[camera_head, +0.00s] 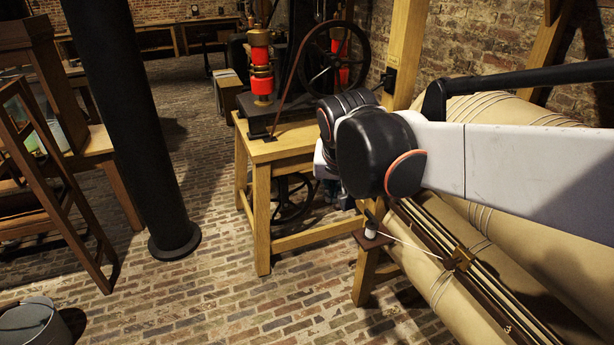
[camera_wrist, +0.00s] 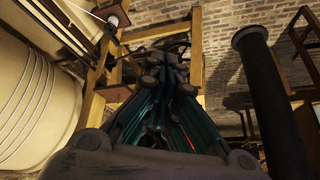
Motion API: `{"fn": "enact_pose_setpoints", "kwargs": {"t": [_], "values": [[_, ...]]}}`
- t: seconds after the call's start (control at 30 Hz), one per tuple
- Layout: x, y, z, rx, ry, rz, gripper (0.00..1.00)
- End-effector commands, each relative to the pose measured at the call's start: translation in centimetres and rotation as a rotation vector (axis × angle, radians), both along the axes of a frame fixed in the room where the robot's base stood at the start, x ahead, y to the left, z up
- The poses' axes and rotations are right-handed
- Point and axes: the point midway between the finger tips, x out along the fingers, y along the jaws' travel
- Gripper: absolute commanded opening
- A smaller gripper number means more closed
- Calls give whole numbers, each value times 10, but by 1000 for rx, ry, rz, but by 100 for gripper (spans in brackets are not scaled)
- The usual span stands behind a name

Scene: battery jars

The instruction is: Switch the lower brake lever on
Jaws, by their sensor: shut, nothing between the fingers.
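I cannot pick out the lower brake lever with certainty. A small brown bracket (camera_head: 369,241) with a white piece and a black, stick-like part (camera_head: 373,221) stands by the wooden frame, below my arm. In the wrist view a similar brown bracket (camera_wrist: 112,17) shows at the upper left, and a second brown plate (camera_wrist: 115,93) shows lower down. My gripper (camera_wrist: 168,66) is shut and empty, pointing toward the wooden frame. In the head view my arm hides most of my gripper, and I cannot tell whether it touches anything.
A wooden bench (camera_head: 283,143) carries a red and brass device (camera_head: 261,70) and a black wheel (camera_head: 330,60). Large cream rolls (camera_head: 455,305) with dark rails lie at the right. A black column (camera_head: 125,120) stands left. Open brick floor (camera_head: 225,290) lies in the foreground.

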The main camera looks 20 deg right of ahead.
Motion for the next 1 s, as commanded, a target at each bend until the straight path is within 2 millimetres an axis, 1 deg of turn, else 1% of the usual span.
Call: {"fn": "enact_pose_setpoints", "kwargs": {"t": [0.03, 0.17, 0.27, 0.4, 0.47, 0.6, 0.77, 0.9, 1.0], "values": [[18, -6, 3, 5, 5, -43, 0], [55, -21, 1, 17, 16, -161, 0], [82, -32, -4, 25, 19, -253, 0], [120, -48, -17, 32, 21, -383, 0], [136, -56, -24, 34, 20, -440, 0], [171, -73, -44, 36, 11, -572, 0], [207, -93, -74, 35, -6, -723, 0], [234, -111, -105, 31, -30, -856, 0], [249, -122, -128, 27, -50, -945, 0]]}}
